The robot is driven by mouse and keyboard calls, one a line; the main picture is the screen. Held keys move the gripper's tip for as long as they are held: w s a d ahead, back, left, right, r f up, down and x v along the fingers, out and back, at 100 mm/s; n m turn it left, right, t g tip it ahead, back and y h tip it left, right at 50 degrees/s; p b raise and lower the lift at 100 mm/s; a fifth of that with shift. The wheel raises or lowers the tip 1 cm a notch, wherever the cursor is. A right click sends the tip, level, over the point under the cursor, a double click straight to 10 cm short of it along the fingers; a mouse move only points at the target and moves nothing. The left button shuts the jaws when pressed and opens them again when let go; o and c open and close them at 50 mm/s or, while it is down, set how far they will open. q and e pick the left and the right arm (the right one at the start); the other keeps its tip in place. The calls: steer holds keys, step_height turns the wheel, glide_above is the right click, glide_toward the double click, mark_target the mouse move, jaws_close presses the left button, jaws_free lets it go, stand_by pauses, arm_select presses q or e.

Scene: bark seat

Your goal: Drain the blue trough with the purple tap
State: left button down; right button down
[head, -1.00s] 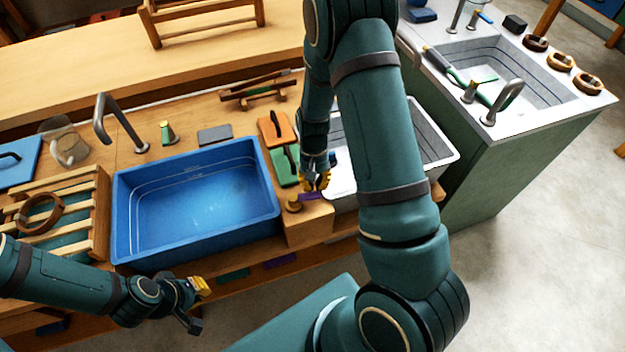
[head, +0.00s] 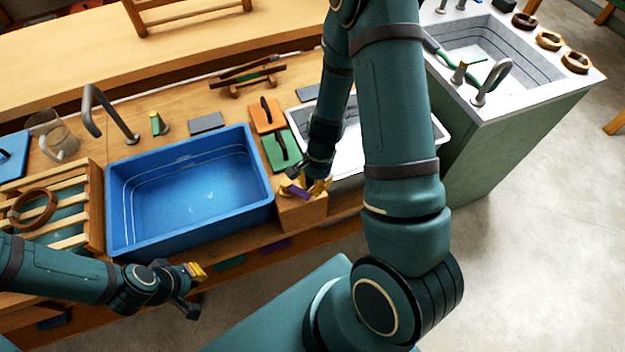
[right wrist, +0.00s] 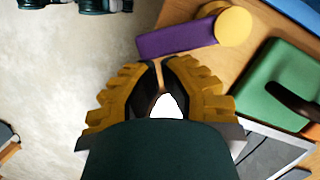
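The blue trough (head: 190,238) sits in the wooden bench; I cannot tell the water level. The purple tap (head: 299,192) is on the wooden block at the trough's right front corner. In the right wrist view, its purple lever (right wrist: 176,39) runs left from a round yellow cap (right wrist: 234,26). My right gripper (head: 318,186) is at the tap; in its wrist view the fingertips (right wrist: 162,64) are nearly together, beside the lever with nothing visible between them. My left gripper (head: 196,290) is open and empty in front of the trough.
A green board (head: 275,157) and an orange board (head: 262,115) lie behind the tap. A white basin (head: 352,160) is to the right, partly hidden by my right arm. A grey spout (head: 100,108) stands behind the trough. A slatted rack (head: 95,215) is at its left.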

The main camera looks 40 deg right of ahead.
steer(key=shift+s+a+m, duration=0.15)
steer(key=shift+a+m, duration=0.05)
steer(key=shift+m, duration=0.3)
stand_by(0.3)
